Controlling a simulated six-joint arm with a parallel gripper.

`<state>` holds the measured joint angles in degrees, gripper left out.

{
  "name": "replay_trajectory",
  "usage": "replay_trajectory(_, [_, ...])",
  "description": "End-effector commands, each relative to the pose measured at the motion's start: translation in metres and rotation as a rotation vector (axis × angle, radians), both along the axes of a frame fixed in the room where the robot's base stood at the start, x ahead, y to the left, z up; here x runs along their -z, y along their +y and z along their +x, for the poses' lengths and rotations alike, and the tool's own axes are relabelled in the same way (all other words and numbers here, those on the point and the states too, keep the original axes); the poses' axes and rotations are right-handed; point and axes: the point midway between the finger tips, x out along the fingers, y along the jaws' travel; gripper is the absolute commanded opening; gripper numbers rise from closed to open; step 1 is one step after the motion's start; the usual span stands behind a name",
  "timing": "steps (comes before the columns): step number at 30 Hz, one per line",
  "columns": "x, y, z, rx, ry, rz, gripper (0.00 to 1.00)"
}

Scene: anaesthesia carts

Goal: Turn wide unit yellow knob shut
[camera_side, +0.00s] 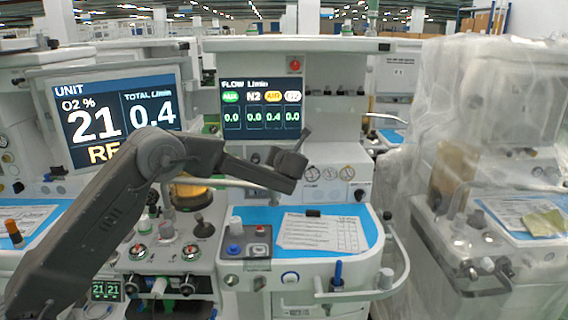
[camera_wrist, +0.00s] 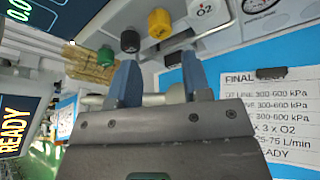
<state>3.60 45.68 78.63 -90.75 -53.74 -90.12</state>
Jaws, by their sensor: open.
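The yellow knob (camera_wrist: 160,22) shows at the top of the wrist view, on the wide unit's pale front panel. The yellow AIR column reads 0.4; the others read 0.0.
A left screen (camera_side: 120,115) shows O2 21 and total 0.4. A paper checklist (camera_side: 322,233) lies on the blue worktop (camera_side: 368,222) below my gripper. Gauges (camera_side: 312,173) are right of it. A plastic-covered cart (camera_side: 490,150) stands at the right.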

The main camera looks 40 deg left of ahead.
Motion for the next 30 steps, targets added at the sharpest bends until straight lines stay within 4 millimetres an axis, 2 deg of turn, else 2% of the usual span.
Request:
replay_trajectory(3, [0.009, 0.019, 0.012, -0.003, 0.000, -0.001, 0.44])
replay_trajectory(14, [0.031, 0.068, 0.045, -0.002, -0.001, -0.001, 0.44])
replay_trajectory(23, [0.029, 0.069, 0.043, 0.000, -0.203, -0.206, 0.44])
replay_trajectory(24, [0.023, 0.059, 0.038, 0.004, -0.200, -0.201, 0.44])
replay_trajectory(30, [0.009, 0.031, 0.015, 0.003, -0.197, -0.199, 0.44])
